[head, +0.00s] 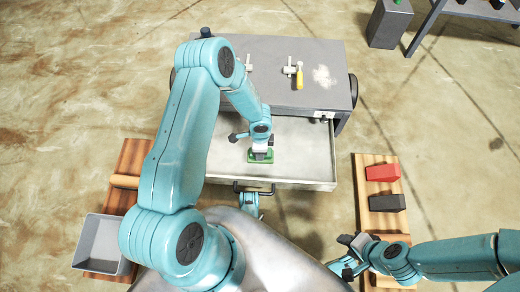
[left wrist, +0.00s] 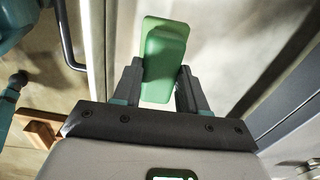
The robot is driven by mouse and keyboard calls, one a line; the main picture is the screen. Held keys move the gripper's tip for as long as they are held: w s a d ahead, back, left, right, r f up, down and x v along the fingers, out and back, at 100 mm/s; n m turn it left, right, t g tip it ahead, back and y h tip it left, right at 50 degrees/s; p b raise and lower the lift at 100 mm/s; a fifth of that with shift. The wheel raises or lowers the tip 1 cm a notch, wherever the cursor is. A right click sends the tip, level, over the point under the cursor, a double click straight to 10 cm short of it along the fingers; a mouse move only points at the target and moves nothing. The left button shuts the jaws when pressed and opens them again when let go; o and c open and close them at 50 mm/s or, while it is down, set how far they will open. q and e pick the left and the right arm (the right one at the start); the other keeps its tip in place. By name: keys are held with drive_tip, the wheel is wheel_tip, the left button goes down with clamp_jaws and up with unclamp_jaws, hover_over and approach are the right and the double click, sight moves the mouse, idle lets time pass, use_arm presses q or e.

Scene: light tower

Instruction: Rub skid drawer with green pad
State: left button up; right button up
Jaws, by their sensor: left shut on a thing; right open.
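The skid drawer (head: 305,160) is pulled open from the front of the grey skid (head: 310,50), and its pale floor shows. My left gripper (head: 262,147) is shut on the green pad (head: 260,157) inside the drawer, near its middle. In the left wrist view the green pad (left wrist: 165,55) sits between both fingers above the pale drawer floor (left wrist: 225,50). I cannot tell whether the pad touches that floor. My left arm hides the drawer's left part. My right gripper (head: 350,256) is open and empty, outside the drawer at the lower right.
A pale patch (head: 322,77) and a yellow-handled tool (head: 299,78) are on the skid top. A wooden board (head: 368,222) at right holds a red block (head: 383,173) and a dark block (head: 387,203). A grey bin (head: 101,243) stands at left. Concrete floor is clear beyond the board.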

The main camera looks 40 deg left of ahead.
use_arm(q)
drive_tip(key=shift+r+p, duration=1.15)
drive_tip(key=shift+r, duration=0.35)
